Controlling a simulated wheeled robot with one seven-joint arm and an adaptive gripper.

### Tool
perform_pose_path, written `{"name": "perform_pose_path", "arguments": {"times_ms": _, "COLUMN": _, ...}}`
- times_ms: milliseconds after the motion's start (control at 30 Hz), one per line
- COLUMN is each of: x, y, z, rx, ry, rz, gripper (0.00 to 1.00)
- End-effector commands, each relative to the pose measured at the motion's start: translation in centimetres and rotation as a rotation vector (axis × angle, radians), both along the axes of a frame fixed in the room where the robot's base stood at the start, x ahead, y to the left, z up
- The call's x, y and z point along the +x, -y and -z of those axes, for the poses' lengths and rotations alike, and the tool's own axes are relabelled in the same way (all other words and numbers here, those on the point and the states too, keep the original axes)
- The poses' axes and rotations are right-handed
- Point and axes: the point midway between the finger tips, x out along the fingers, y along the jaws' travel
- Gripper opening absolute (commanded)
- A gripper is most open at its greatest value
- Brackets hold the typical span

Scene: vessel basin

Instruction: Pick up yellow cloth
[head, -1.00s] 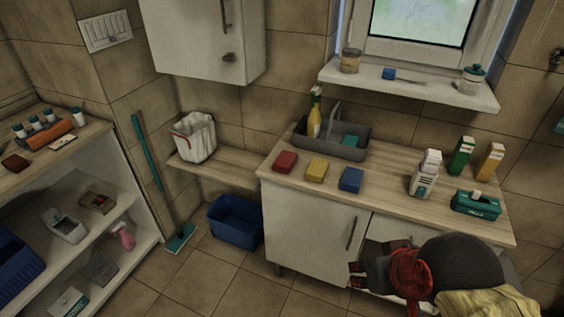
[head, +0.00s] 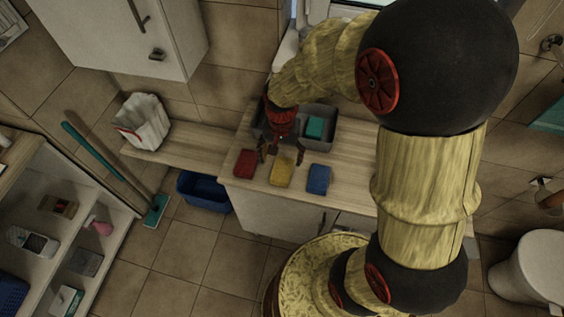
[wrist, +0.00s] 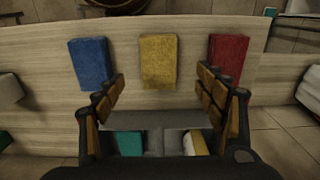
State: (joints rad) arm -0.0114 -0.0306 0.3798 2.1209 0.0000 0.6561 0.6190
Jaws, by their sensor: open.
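The yellow cloth (head: 281,172) lies folded flat on the wooden counter, between a red cloth (head: 245,163) and a blue cloth (head: 318,179). In the wrist view the yellow cloth (wrist: 158,61) lies ahead of the fingers, with the blue cloth (wrist: 90,63) to its left and the red cloth (wrist: 229,57) to its right. My gripper (head: 280,153) is open and empty, pointing down over the counter just behind the yellow cloth. In the wrist view my gripper (wrist: 163,92) has its fingers spread wide, with no cloth between them.
A grey caddy (head: 322,144) with a teal item (head: 314,127) stands behind the cloths, close to my gripper. It also shows beneath the fingers in the wrist view (wrist: 163,140). A blue bin (head: 204,192) stands on the floor left of the counter. My arm hides the counter's right part.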

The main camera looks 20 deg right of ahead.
Motion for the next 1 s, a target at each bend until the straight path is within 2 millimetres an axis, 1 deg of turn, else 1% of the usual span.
{"name": "perform_pose_path", "arguments": {"times_ms": 67, "x": 0.1, "y": 0.0, "z": 0.4, "rx": -0.001, "ry": -0.013, "rz": 0.016, "gripper": 0.71}}
{"name": "perform_pose_path", "arguments": {"times_ms": 300, "x": 0.1, "y": 0.0, "z": 3.1, "rx": 0.000, "ry": -0.019, "rz": 0.022, "gripper": 0.71}}
{"name": "perform_pose_path", "arguments": {"times_ms": 467, "x": 0.1, "y": 0.1, "z": 4.1, "rx": 0.000, "ry": -0.017, "rz": 0.022, "gripper": 0.71}}
{"name": "perform_pose_path", "arguments": {"times_ms": 700, "x": 0.2, "y": 0.4, "z": 7.5, "rx": 0.000, "ry": -0.019, "rz": 0.022, "gripper": 0.71}}
{"name": "perform_pose_path", "arguments": {"times_ms": 767, "x": 0.2, "y": 0.4, "z": 8.1, "rx": 0.000, "ry": -0.017, "rz": 0.021, "gripper": 0.71}}
{"name": "perform_pose_path", "arguments": {"times_ms": 833, "x": 0.2, "y": 0.4, "z": 8.5, "rx": 0.000, "ry": -0.017, "rz": 0.021, "gripper": 0.71}}
{"name": "perform_pose_path", "arguments": {"times_ms": 1000, "x": 0.2, "y": 0.4, "z": 8.4, "rx": 0.000, "ry": -0.016, "rz": 0.021, "gripper": 0.71}}
